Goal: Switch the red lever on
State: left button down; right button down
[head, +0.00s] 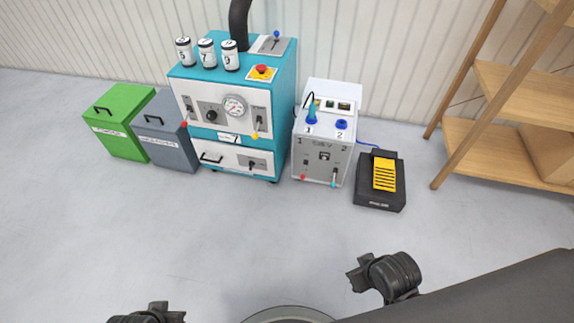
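A small red-tipped lever (184,124) shows low on the left of the teal machine's upper front panel, its tip pointing down. Another red-tipped lever (303,177) shows low on the left front of the white box, also pointing down. The labels beside them are too small to read. My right gripper (360,273) is at the bottom right over the floor, well short of the machines. My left gripper (158,313) is partly cut off by the bottom edge. Neither touches a lever, and their finger openings are not clear.
The teal machine (284,100) carries several numbered canisters, a gauge, and yellow- and blue-tipped levers. Green (112,120) and grey (168,136) bins stand left of it. A black-and-yellow pedal (380,198) and wooden shelf (500,85) are at right. Floor in front is clear.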

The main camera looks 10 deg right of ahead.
aim_at(303, 176)
jog(key=z, duration=0.05)
jog(key=i, duration=1)
jog(key=z, duration=0.3)
